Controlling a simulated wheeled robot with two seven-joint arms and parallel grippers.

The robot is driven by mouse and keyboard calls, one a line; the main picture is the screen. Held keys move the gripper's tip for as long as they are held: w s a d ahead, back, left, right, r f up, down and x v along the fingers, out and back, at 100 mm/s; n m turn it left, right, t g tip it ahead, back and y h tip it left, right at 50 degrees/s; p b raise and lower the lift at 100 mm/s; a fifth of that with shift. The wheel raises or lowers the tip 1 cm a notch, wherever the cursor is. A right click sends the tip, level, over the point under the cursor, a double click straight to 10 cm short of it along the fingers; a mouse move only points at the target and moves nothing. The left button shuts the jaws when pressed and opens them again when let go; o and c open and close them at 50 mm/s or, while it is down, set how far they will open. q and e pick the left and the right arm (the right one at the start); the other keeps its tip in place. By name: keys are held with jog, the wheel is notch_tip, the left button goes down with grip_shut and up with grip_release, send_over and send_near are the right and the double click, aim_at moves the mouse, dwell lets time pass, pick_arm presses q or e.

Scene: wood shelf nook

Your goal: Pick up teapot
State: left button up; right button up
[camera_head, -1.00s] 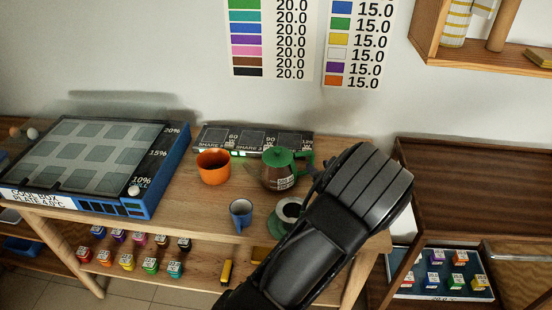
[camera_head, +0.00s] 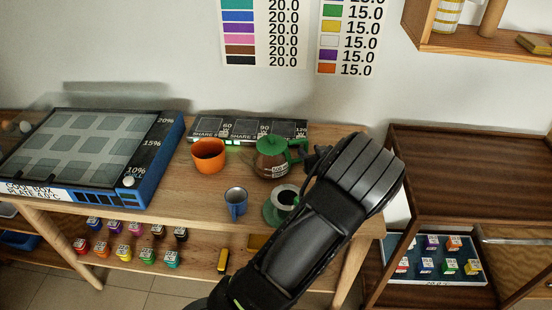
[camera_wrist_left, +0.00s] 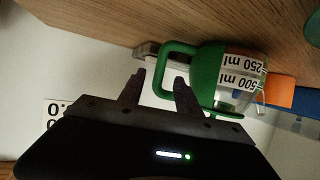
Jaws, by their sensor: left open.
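The teapot (camera_head: 271,168) has a brown body, a green lid and a green handle, and stands upright on the wooden table. My left gripper (camera_head: 314,160) is just right of its handle, partly hidden by my own wrist. My right gripper is not in view.
An orange cup (camera_head: 208,155) stands left of the teapot. A blue mug (camera_head: 236,201) and a green-based cup (camera_head: 272,214) stand in front. A dark panel (camera_head: 232,131) lies behind. A blue box (camera_head: 160,165) fills the table's left. A brown cabinet (camera_head: 470,160) is at right.

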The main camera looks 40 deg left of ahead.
aim_at(307, 149)
pick_arm(q)
jog(key=x, duration=0.4)
jog(key=shift+w+a+f+p, duration=0.15)
jog(key=shift+w+a+p, duration=0.05)
jog(key=shift+a+p, duration=0.1)
jog(key=shift+c, duration=0.3)
grip_shut()
dwell(1.1)
